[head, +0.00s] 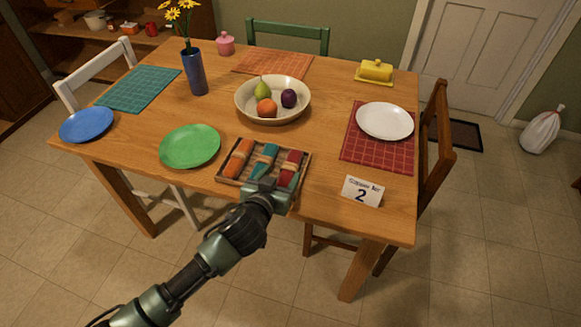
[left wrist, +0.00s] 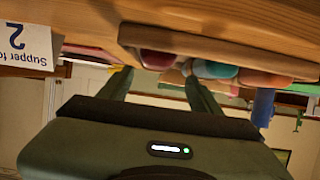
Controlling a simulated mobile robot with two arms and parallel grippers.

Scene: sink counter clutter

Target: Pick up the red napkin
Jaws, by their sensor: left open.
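The red napkin (head: 290,168) is rolled, with a tan band, at the right end of a wooden tray (head: 231,183) near the table's front edge. Its rounded end shows in the left wrist view (left wrist: 157,60). My left gripper (head: 278,188) is at the tray's front edge, just short of the red napkin, and is open. In the left wrist view its two fingers (left wrist: 158,78) stand apart, with the red napkin's end beyond the gap between them. Nothing is seen held. In the head view my gripper hides part of the tray's front. My right gripper is not in view.
A teal napkin (head: 264,161) and an orange napkin (head: 239,158) lie to the left in the same tray. A number card (head: 362,191) stands to the right. A green plate (head: 190,146) is at left, a fruit bowl (head: 245,108) behind. Bare table lies between tray and bowl.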

